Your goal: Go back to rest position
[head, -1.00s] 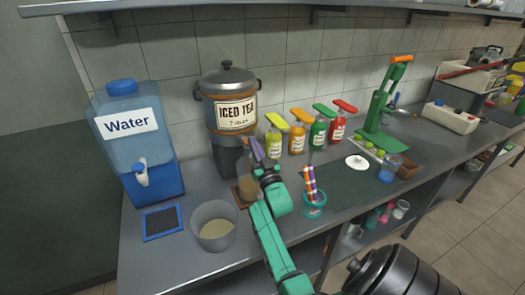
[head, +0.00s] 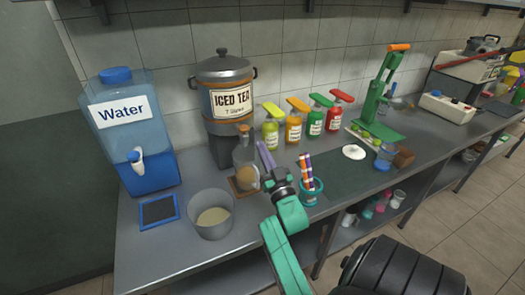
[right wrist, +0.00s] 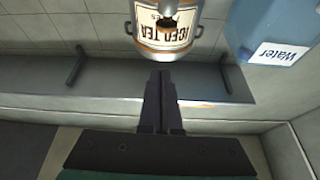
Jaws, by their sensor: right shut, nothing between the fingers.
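My right gripper (head: 264,152) is shut and empty, in front of and to the right of a clear cup (head: 244,155) with brown liquid in it. The cup stands on a wooden coaster (head: 233,187) below the tap of the iced tea dispenser (head: 226,88). In the right wrist view my gripper's dark fingers (right wrist: 160,80) are together, pointing towards the dispenser (right wrist: 150,42), which appears upside down. My left gripper is out of view.
A water dispenser (head: 140,155) and blue-framed mat (head: 158,211) stand at left, beside a grey bowl (head: 211,225). A teal cup of markers (head: 310,196) is close right of my gripper. Bottles (head: 293,130) line the back; a green press (head: 376,115) stands farther right.

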